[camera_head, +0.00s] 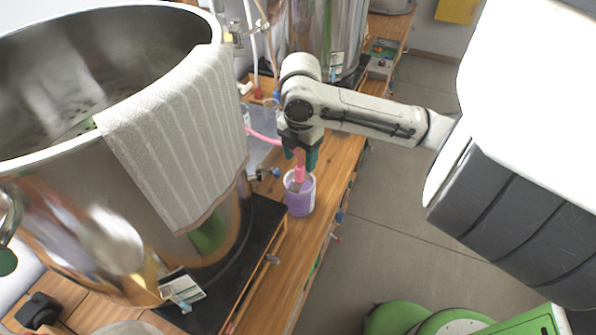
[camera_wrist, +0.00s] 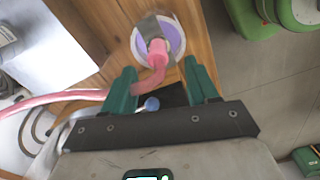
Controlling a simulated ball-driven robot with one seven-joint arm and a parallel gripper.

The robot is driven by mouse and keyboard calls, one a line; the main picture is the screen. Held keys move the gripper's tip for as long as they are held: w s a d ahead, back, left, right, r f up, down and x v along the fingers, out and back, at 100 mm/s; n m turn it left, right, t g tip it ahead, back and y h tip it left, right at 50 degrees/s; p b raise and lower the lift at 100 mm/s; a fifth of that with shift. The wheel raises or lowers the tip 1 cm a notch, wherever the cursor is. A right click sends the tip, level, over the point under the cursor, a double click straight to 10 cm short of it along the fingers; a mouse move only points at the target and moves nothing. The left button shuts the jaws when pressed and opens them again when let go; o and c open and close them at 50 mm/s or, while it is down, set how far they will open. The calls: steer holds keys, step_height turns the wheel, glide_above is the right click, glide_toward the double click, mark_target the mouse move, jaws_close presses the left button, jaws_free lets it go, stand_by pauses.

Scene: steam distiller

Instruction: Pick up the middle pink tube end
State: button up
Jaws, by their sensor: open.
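The pink tube end (camera_head: 299,174) stands at the mouth of a purple-and-white cup (camera_head: 300,203) on the wooden bench, just below my gripper in the head view. In the wrist view the pink tube end (camera_wrist: 157,52) lies over the cup (camera_wrist: 176,36). The tube bends down between the fingers and runs off to the left behind the left finger. My gripper (camera_head: 301,158) is open, with green fingers. In the wrist view my gripper (camera_wrist: 162,82) has one finger on each side of the tube, with visible gaps. The tube's far run is partly hidden.
A large steel pot (camera_head: 90,200) with a striped towel (camera_head: 180,135) over its rim stands at the left. Another steel vessel (camera_head: 340,35) stands behind my arm. Small blue-handled valves (camera_head: 276,172) sit near the cup. Open floor (camera_head: 400,220) lies to the right of the bench.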

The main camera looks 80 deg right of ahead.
mark_target(300, 166)
steer(key=shift+d+f+p, duration=0.15)
steer(key=shift+f+p, duration=0.1)
steer(key=shift+f, duration=1.1)
steer(key=shift+d+f+p, duration=0.15)
steer(key=shift+f+p, duration=0.1)
steer(key=shift+f, duration=1.05)
steer(key=shift+c, duration=0.2)
jaws_close()
